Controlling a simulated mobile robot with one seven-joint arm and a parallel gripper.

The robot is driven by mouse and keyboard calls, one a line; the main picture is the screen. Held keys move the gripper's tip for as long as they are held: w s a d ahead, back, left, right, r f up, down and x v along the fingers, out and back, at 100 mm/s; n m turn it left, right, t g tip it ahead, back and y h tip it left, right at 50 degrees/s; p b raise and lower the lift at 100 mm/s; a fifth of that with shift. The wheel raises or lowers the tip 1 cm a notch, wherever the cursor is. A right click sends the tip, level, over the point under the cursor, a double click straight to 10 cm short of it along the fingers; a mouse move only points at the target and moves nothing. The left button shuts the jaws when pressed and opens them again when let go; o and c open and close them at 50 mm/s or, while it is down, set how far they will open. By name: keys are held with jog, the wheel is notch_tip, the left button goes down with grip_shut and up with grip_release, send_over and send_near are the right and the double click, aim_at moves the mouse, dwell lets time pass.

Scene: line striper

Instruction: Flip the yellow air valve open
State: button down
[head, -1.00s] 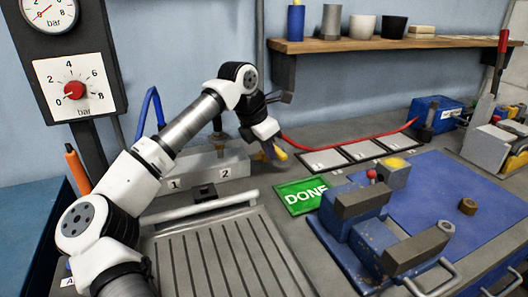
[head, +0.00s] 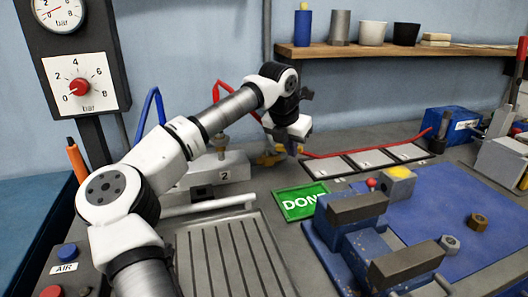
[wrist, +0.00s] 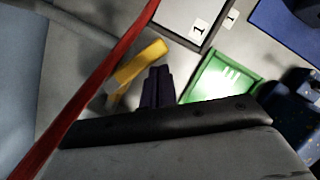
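The yellow air valve (head: 269,158) sits low on the bench at the back, at the left end of the red hose, partly hidden by my gripper in the head view. In the wrist view its yellow lever (wrist: 140,63) lies slanted beside the red hose. My gripper (head: 292,150) points down just right of the valve. Its dark fingers show close together in the wrist view (wrist: 158,75), with nothing seen between them. The lever is just left of the fingertips there; I cannot tell whether they touch.
A green DONE sign (head: 301,202) lies in front of my gripper. Numbered grey plates (head: 370,158) are to the right. A blue fixture (head: 350,235) stands at front right. The red hose (head: 340,154) runs along the bench. A grey block (head: 228,168) is left of the valve.

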jog(key=shift+w+d+r+p, duration=0.1)
jog(key=shift+w+d+p, duration=0.2)
jog(key=shift+w, duration=0.2)
jog(key=shift+w+d+p, duration=0.2)
jog(key=shift+w+p, duration=0.1)
jog(key=shift+w, duration=0.15)
jog(key=shift+w+d+p, duration=0.1)
jog(key=shift+w+p, duration=0.3)
jog(key=shift+w, duration=0.4)
